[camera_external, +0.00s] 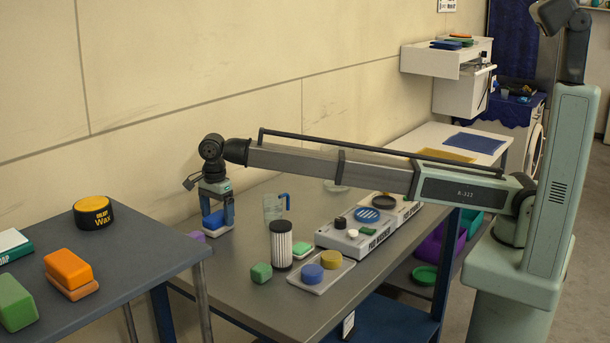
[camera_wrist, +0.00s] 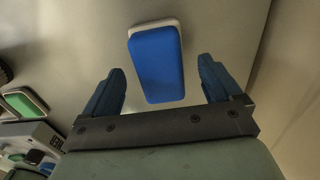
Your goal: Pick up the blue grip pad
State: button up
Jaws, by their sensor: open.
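The blue grip pad (camera_wrist: 157,65), a rounded block on a whitish base, lies on the grey table between and ahead of my fingertips in the wrist view. In the external view it shows as a small blue block (camera_external: 216,222) at the table's far left edge, partly hidden by my fingers. My gripper (camera_wrist: 160,82) is open, with one dark blue finger on each side of the pad and a visible gap at both sides. In the external view my gripper (camera_external: 217,216) points down over the pad; contact cannot be told.
A purple item (camera_external: 196,237) is close beside my gripper. The wall stands behind.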

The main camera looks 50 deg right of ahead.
notch_tip(320, 180, down, 3)
jog(key=shift+r, duration=0.2)
jog(key=c, duration=1.1)
jog(key=shift+r, duration=0.1)
jog(key=shift+c, duration=0.2)
